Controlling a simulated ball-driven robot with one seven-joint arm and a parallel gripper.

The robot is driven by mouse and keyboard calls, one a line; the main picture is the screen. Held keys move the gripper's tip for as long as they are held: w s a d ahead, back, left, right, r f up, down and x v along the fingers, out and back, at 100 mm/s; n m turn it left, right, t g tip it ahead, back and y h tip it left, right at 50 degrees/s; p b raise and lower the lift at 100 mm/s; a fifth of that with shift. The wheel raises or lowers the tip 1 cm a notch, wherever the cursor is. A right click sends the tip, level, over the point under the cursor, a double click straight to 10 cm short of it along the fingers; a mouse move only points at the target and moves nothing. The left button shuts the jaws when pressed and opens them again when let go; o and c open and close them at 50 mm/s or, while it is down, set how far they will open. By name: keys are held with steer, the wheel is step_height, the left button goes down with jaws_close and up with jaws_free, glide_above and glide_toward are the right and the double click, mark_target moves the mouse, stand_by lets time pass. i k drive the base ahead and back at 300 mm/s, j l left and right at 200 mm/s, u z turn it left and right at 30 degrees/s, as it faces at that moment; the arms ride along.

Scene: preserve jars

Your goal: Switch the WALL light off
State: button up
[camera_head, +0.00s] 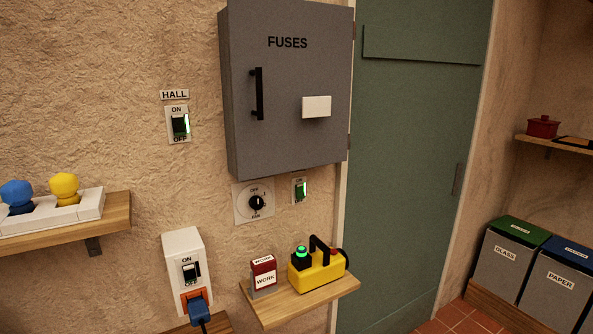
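A wall switch (178,125) under a sign reading HALL (174,95) is marked ON above and OFF below. Its dark rocker shows a green strip at its right edge. A smaller switch (299,190) marked ON, with a green rocker, sits just below the grey fuse box. A switch (190,271) marked ON is on a white socket box (182,243) lower on the wall, with a blue plug (199,309) below it. I cannot read a label WALL on any of these. My gripper is not in view.
A grey FUSES box (285,75) juts from the wall, with a dial (256,203) below. A small shelf (300,306) holds a WORK block (263,276) and a yellow device (318,270). A left shelf (117,215) also juts out. A green door (405,160) and bins (502,270) stand right.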

mark_target(299, 187)
steer(key=i+l+z, duration=0.35)
steer(key=i, duration=0.85)
steer(key=i+j+z, duration=0.2)
steer(key=i+z, duration=0.15)
steer(key=i, duration=0.9)
